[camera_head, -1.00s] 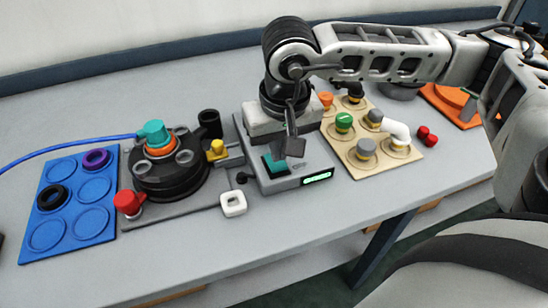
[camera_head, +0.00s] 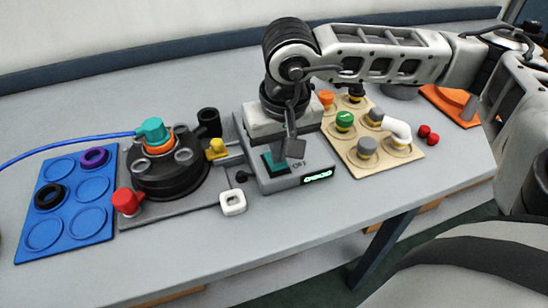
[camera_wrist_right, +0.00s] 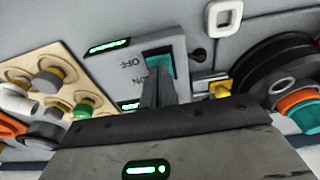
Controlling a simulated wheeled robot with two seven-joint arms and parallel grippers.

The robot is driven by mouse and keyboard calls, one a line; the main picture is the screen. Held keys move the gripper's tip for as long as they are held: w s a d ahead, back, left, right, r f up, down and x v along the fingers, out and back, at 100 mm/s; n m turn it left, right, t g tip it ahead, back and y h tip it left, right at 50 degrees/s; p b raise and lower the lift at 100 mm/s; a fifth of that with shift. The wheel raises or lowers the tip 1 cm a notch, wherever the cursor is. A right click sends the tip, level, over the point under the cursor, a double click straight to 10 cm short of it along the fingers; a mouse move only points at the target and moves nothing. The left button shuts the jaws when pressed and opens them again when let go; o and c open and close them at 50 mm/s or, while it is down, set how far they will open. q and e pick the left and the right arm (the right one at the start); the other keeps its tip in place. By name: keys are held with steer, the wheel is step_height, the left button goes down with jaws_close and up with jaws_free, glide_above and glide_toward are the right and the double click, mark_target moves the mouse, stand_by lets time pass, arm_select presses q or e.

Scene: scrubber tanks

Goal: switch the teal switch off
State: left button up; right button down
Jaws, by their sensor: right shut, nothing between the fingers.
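The teal switch (camera_head: 276,167) is a rocker set in a dark recess on the grey box (camera_head: 290,184) in the middle of the table. In the right wrist view, the teal switch (camera_wrist_right: 165,63) is partly covered by the fingers. OFF and ON labels stand beside it. I cannot tell clearly which way it is tilted. My right gripper (camera_head: 292,150) points down at the switch, shut and empty. In the right wrist view, the right gripper's tips (camera_wrist_right: 157,84) are at the switch's edge; contact is unclear. My left gripper is not in view.
Left of the box are a black round tank lid (camera_head: 168,178) with a teal cap and a blue tray (camera_head: 67,207) with rings. A beige board (camera_head: 372,145) with knobs stands close on the right. The front table strip is mostly clear.

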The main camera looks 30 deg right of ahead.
steer(key=shift+f+b, duration=0.6)
steer(key=shift+r, duration=0.1)
steer(key=shift+r+p, duration=1.9)
steer(key=shift+r, duration=1.6)
steer(key=shift+s, duration=0.1)
